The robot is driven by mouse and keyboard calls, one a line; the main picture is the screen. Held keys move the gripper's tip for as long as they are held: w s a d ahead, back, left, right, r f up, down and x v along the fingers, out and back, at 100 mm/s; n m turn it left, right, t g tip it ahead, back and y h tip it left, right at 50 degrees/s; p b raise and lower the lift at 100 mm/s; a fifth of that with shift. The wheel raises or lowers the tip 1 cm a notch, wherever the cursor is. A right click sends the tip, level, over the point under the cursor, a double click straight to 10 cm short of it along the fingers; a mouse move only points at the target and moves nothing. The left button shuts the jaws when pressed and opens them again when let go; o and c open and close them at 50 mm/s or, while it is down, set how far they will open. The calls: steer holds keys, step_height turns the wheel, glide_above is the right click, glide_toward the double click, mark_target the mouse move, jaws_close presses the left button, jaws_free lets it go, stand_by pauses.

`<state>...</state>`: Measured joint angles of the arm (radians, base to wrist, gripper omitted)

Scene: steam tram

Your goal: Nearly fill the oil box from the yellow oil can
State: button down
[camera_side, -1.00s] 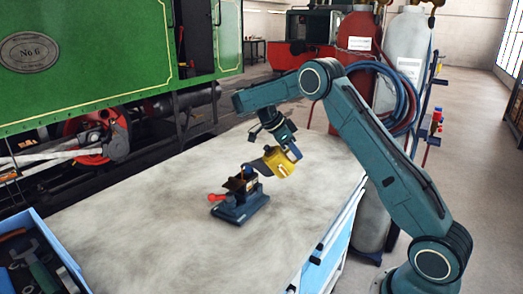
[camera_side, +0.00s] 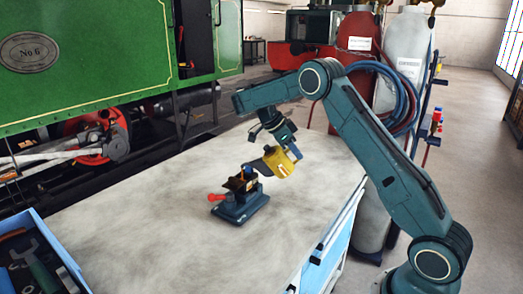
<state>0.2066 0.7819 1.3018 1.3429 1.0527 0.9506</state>
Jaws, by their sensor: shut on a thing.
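The yellow oil can (camera_side: 281,163) is held tilted above the table, its spout end pointing down to the left. My gripper (camera_side: 285,146) is shut on the can from above. A small dark box (camera_side: 238,184), which looks like the oil box, sits on top of a dark blue vice (camera_side: 239,206) with a red handle end (camera_side: 216,197). The can's spout end is just above and right of the box. A small amber patch shows at the box top. The oil level inside and any stream are too small to tell.
The vice stands on a pale worktable (camera_side: 150,215) with clear room around it. A blue tray of tools (camera_side: 62,262) is at the front left. Gas cylinders (camera_side: 360,38) with hoses stand behind the table at the right. A green steam tram (camera_side: 110,45) is at the back left.

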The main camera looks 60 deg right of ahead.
mark_target(296, 162)
steer(key=shift+d+f, duration=0.1)
steer(key=shift+f, duration=0.05)
stand_by(0.3)
steer(key=shift+f, duration=0.15)
steer(key=shift+s+d+f+t+y, duration=0.1)
steer(key=shift+f+t+y, duration=0.5)
steer(key=shift+f, duration=0.3)
steer(key=shift+s+f+t+y, duration=0.1)
steer(key=shift+f+t+y, duration=0.5)
steer(key=shift+f, duration=0.35)
steer(key=shift+f, duration=0.1)
steer(key=shift+w+a+f+t+y, duration=0.15)
steer(key=shift+f+t+y, duration=0.3)
steer(key=shift+f, duration=0.1)
steer(key=shift+w+a+f+t+y, duration=0.15)
steer(key=shift+a+f+t+y, duration=0.05)
steer(key=shift+f+t+y, duration=0.3)
steer(key=shift+w+a+f+t+y, duration=0.15)
steer(key=shift+f+t+y, duration=0.3)
steer(key=shift+f, duration=0.1)
